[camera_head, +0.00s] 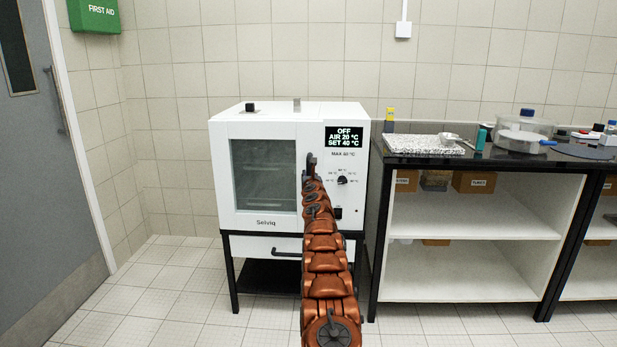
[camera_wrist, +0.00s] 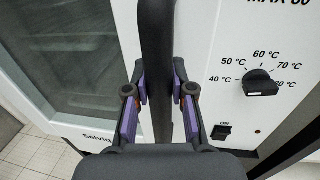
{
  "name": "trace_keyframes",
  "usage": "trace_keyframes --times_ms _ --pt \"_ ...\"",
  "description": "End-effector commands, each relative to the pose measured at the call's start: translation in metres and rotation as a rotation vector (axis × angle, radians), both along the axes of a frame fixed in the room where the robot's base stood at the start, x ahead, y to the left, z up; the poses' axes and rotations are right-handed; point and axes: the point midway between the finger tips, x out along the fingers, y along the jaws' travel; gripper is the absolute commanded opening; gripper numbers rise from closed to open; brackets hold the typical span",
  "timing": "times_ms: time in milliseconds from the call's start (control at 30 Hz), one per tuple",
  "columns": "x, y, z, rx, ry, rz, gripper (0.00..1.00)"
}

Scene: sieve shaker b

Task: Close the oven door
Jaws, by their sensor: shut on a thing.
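The oven (camera_head: 259,178) is a white cabinet on a black stand. Its door (camera_head: 227,170) has a dark glass window (camera_head: 263,175), which also shows at the left of the wrist view (camera_wrist: 75,45). In the head view the door looks flush or nearly flush with the control panel; I cannot tell if a small gap remains. The dark vertical door handle (camera_wrist: 157,40) runs between my fingers. My gripper (camera_wrist: 160,100) is shut on this handle. In the head view my arm hides the handle's lower part.
A control panel with a display (camera_head: 345,137) and a black dial (camera_wrist: 260,82) is right of the handle. A drawer with a dark handle (camera_head: 287,253) is below. A black-topped bench (camera_head: 480,160) stands close on the right. Floor at left is clear.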

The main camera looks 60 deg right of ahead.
Motion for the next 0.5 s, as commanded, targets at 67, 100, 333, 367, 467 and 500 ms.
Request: trace_keyframes --times_ms 67,100,333,367,467,500 --pt "-0.0084 -0.0051 0.0029 -0.004 -0.003 -0.015 0.00" --pt "-0.0086 -0.0053 0.0029 -0.004 -0.003 -0.015 0.00" --pt "-0.0079 -0.0049 0.0024 -0.004 -0.003 -0.014 0.43" --pt "-0.0074 -0.0045 0.0022 -0.003 -0.002 -0.013 0.46" --pt "-0.0052 -0.0031 0.0021 -0.003 -0.002 -0.010 0.50" --pt "-0.0042 -0.0026 0.0019 -0.002 -0.002 -0.008 0.50"
